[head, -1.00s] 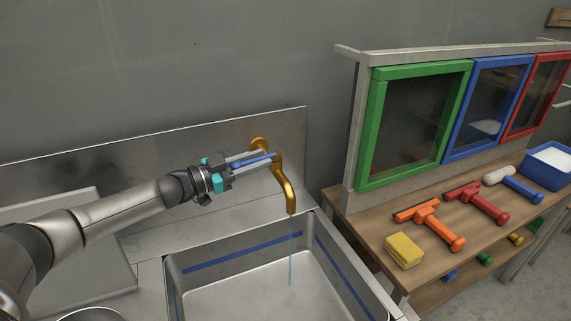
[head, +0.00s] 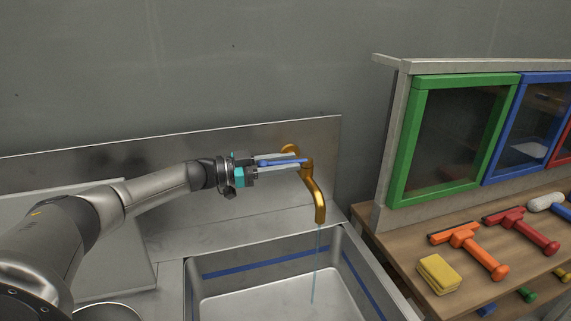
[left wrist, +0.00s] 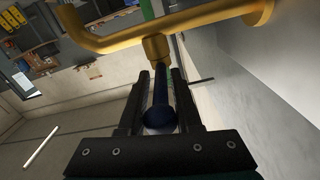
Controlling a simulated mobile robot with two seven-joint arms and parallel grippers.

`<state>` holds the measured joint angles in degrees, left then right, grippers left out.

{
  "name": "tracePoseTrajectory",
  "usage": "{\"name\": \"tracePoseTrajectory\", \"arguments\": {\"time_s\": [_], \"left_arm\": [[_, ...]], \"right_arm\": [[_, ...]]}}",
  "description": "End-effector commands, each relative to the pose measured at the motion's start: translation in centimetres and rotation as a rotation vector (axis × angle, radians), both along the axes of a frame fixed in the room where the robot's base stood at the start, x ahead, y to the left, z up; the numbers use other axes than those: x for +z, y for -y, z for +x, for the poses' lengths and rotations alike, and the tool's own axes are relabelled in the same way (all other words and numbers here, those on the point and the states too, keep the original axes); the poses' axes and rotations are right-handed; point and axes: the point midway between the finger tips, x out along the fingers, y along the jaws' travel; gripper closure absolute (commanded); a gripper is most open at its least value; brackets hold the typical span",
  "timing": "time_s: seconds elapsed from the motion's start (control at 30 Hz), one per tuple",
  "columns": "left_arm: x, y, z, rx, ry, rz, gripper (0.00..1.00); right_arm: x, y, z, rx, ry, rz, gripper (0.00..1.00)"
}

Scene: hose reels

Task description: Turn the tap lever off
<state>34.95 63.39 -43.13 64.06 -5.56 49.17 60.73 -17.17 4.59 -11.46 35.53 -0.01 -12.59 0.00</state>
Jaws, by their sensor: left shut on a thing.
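The brass tap (head: 318,198) is on the metal splashback above the sink, its spout pointing down. A thin stream of water (head: 315,262) runs from the spout into the sink. The blue tap lever (head: 281,163) points left from the tap body. My left gripper (head: 298,161) is shut on the lever, with its fingers along both sides. In the left wrist view, the lever (left wrist: 160,88) lies between the fingers, its round end towards the camera, and the brass tap (left wrist: 157,47) is just beyond the fingertips. My right gripper is not in view.
The sink (head: 193,285) with a blue stripe is below the tap. To the right, a wooden bench (head: 400,250) holds a yellow sponge (head: 438,273), an orange squeegee (head: 470,246) and a red squeegee (head: 525,231). A green-framed cabinet door (head: 408,142) stands behind them.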

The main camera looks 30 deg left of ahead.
Motion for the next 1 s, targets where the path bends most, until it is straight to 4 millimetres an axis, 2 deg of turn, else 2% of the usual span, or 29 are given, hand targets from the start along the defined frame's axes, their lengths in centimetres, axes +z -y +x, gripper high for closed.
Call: {"name": "tracePoseTrajectory", "arguments": {"time_s": [0.1, 0.13, 0.27, 0.53, 0.67, 0.77, 1.0], "left_arm": [[0.1, -0.2, 0.1, 0.006, 0.001, 0.001, 1.00], [0.1, -0.2, 0.1, 0.007, 0.002, 0.001, 0.66], [0.1, -0.2, 0.1, 0.007, 0.002, 0.001, 0.52], [0.2, -0.1, 0.1, 0.005, 0.001, 0.000, 0.52], [1.4, -0.1, 0.1, 0.005, 0.002, 0.001, 0.52], [3.3, -0.1, 0.0, 0.004, 0.005, 0.003, 0.52], [9.3, -0.2, 0.0, 0.005, 0.007, 0.003, 0.52]], "right_arm": [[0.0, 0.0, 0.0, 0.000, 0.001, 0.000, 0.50], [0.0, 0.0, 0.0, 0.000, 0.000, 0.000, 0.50], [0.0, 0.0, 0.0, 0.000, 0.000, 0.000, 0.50], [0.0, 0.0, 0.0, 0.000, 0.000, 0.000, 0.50], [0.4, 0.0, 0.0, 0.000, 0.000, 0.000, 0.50], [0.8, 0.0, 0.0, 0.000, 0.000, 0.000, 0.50], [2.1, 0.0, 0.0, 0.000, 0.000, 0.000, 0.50]]}}
